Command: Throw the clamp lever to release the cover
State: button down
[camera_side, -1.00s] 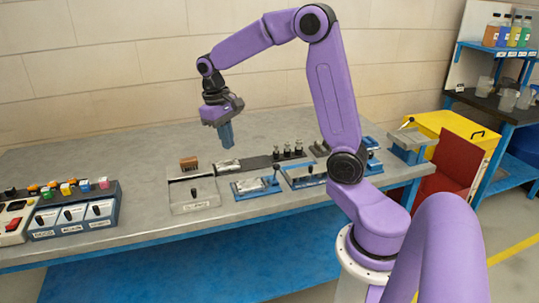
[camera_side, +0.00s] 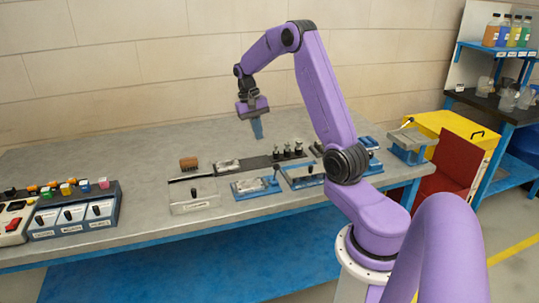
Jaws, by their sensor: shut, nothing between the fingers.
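My gripper (camera_side: 257,130) is shut and empty, pointing down above the back middle of the bench. A grey block on a blue base (camera_side: 408,141), with a thin pale-tipped lever (camera_side: 407,122), stands at the bench's right end. My gripper touches none of them.
A grey box with slots (camera_side: 195,203), a brown brush-like block (camera_side: 188,162) and several dark pegs (camera_side: 288,152) stand nearby. Switch panels (camera_side: 72,228) are at the left. The bench top (camera_side: 110,160) is clear at the back left.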

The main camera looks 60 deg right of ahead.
aim_at(274, 167)
jog(key=s+f, duration=0.4)
jog(key=f, duration=0.3)
jog(key=shift+s+a, duration=0.35)
jog(key=shift+a, duration=0.1)
jog(key=shift+s+a, duration=0.1)
jog(key=shift+s+a+f, duration=0.15)
jog(key=shift+s+a, duration=0.6)
jog(key=shift+w+d, duration=0.15)
